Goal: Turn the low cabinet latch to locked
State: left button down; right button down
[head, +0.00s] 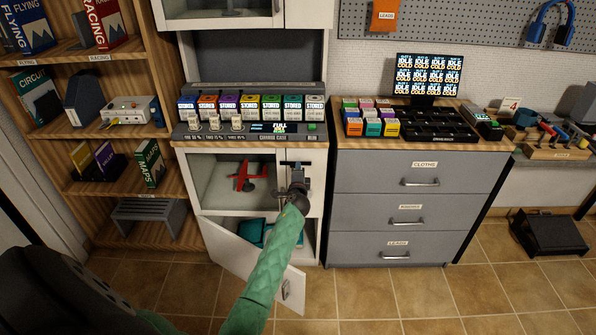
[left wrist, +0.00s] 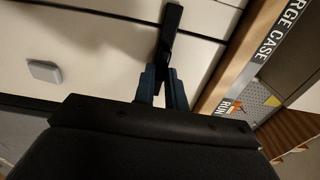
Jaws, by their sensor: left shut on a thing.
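The low cabinet (head: 312,208) is white and stands under the counter, with a window onto a red model plane (head: 244,178). My left arm reaches up to its right-hand front, and my left gripper (head: 297,172) is at the dark latch (head: 296,163) there. In the left wrist view the fingers of my left gripper (left wrist: 162,85) are shut on the dark bar of the latch (left wrist: 171,38), against white panels. The gripper hides part of the latch, and I cannot tell its exact setting. My right gripper is not in view.
A lower white door (head: 245,255) hangs open beneath, near my left forearm, with teal things (head: 250,231) inside. Grey drawers (head: 410,215) stand close on the right. A wooden shelf (head: 100,150) is on the left. The tiled floor in front of the drawers is clear.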

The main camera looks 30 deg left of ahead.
pick_arm(q)
jog(key=c, duration=1.5)
grip_release()
jog(key=shift+c, duration=0.2)
jog(key=shift+o, duration=0.5)
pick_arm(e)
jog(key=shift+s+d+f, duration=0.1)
